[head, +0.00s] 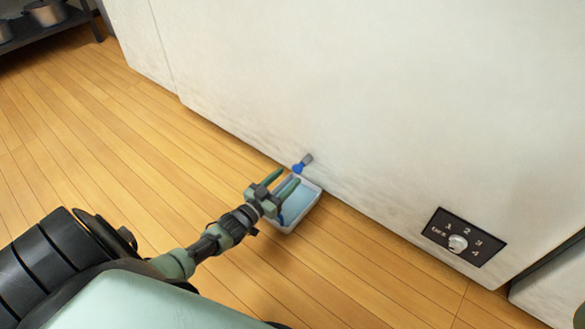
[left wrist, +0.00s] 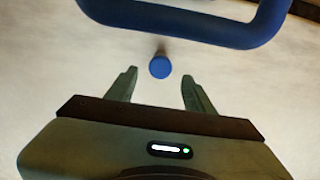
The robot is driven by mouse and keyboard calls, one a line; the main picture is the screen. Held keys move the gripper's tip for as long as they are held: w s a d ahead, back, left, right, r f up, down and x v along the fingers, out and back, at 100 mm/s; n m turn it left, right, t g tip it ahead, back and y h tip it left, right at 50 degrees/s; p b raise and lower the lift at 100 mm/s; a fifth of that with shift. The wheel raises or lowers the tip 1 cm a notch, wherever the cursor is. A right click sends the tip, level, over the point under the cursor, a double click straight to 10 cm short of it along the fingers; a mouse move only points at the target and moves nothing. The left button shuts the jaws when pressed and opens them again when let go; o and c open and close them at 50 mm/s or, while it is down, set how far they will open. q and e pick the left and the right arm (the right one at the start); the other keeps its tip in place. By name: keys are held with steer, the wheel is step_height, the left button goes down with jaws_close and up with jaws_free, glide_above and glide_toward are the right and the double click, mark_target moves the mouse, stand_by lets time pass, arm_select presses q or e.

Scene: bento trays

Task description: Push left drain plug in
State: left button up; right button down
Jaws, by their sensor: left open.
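The drain plug (head: 298,168) is a small blue cap at the end of a short grey spout (head: 307,158) low on the white wall panel. My left gripper (head: 289,176) is open and empty, its two green fingers pointing towards the plug. In the left wrist view the round blue plug end (left wrist: 160,66) lies centred between the fingertips (left wrist: 160,75), with clear space on both sides. I cannot tell how far in front of the fingertips it is. No second plug shows. My right gripper is not in view.
A white tray (head: 314,207) with bluish contents sits on the wooden floor under my left gripper. A thick blue bar (left wrist: 190,27) crosses the top of the left wrist view. A numbered dial panel (head: 466,237) is at right.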

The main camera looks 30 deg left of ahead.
arm_select(q)
steer(key=shift+s+a+p, duration=0.1)
steer(key=shift+s+p, duration=0.3)
steer(key=shift+s, duration=1.1)
